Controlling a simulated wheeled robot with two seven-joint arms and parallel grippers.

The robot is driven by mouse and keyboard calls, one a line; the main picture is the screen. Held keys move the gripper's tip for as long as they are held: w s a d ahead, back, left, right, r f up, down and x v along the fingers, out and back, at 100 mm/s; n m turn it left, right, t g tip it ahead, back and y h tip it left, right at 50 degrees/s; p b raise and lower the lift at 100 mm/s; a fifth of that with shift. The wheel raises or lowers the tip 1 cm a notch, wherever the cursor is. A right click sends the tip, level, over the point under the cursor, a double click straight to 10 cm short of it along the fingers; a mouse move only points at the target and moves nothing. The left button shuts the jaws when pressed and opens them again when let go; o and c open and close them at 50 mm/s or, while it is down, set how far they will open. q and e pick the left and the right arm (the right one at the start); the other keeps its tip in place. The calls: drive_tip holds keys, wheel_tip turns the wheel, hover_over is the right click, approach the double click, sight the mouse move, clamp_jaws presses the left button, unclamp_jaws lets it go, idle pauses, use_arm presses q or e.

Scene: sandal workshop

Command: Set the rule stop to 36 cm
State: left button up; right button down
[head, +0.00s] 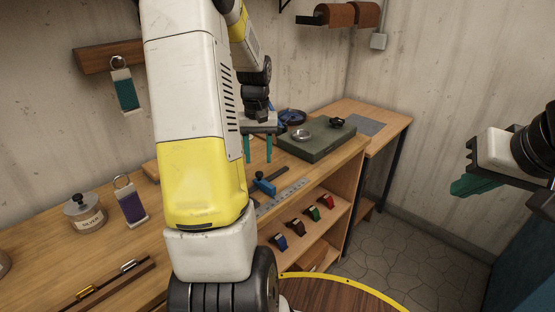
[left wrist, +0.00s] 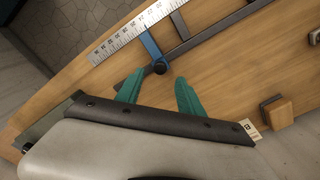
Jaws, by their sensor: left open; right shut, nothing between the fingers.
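The steel rule (head: 288,194) lies along the bench's front edge, and its graduated strip also shows in the left wrist view (left wrist: 118,40). The blue rule stop (head: 265,184) sits across it, with a blue arm (left wrist: 151,45) and a dark round knob (left wrist: 160,68). My left gripper (head: 257,160) is open above the bench, pointing down. In the left wrist view its teal fingertips (left wrist: 160,80) appear on either side of the knob; I cannot tell whether they touch it. My right gripper (head: 468,187) is shut and empty at the far right, away from the bench.
A dark bar (left wrist: 225,22) runs beside the rule. A jar (head: 84,212) and a purple tag (head: 132,206) are at left. Several coloured straps sit on the shelf (head: 310,226) below.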

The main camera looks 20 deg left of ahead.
sight(259, 173)
use_arm(q)
wheel_tip(259, 173, down, 5)
drive_tip(key=shift+f, duration=0.15)
clamp_jaws()
idle(1.5)
